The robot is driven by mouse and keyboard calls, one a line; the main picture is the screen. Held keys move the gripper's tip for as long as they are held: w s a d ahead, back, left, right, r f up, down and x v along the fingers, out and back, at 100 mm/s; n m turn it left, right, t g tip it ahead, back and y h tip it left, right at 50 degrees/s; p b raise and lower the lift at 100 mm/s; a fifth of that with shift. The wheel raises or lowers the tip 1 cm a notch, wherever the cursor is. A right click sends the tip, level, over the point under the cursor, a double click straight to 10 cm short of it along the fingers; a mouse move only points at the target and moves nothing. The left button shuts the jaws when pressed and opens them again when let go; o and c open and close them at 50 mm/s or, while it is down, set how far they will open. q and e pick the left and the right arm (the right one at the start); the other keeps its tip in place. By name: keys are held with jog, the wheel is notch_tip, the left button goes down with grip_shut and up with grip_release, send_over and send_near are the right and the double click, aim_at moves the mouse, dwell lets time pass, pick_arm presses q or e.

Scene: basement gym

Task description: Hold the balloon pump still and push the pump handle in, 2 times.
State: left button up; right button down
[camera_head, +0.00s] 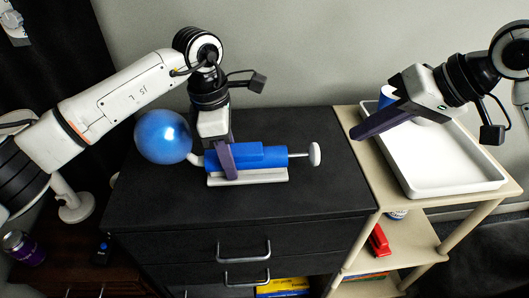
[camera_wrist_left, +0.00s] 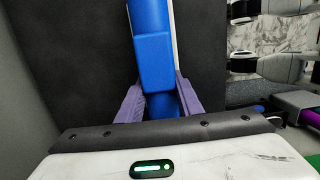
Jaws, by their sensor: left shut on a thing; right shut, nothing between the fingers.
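The balloon pump (camera_head: 266,157) is a blue cylinder on a pale base, lying on a black cabinet top. A blue balloon (camera_head: 163,137) is at its left end. The pump handle (camera_head: 314,154) is a white knob on a thin rod sticking out at the right end. My left gripper (camera_head: 228,165) is shut across the pump body near its left part. The left wrist view shows its purple fingers on both sides of the blue body (camera_wrist_left: 154,62). My right gripper (camera_head: 362,134) is shut and empty, to the right of the handle and apart from it.
A white tray (camera_head: 480,183) sits on a light wooden shelf unit at right, with a blue cup (camera_head: 387,96) at its back left, partly hidden by my right gripper. A red object (camera_head: 379,240) lies on the lower shelf. The black cabinet top (camera_head: 320,190) is clear around the handle.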

pick_arm(q)
jog(key=o, duration=1.1)
jog(key=shift+o, duration=0.2)
jog(key=shift+r, duration=0.15)
jog(key=r, duration=0.4)
jog(key=a+r, duration=0.1)
jog(key=r, duration=0.6)
jog(key=shift+a+r, duration=0.25)
jog(key=shift+r, duration=0.1)
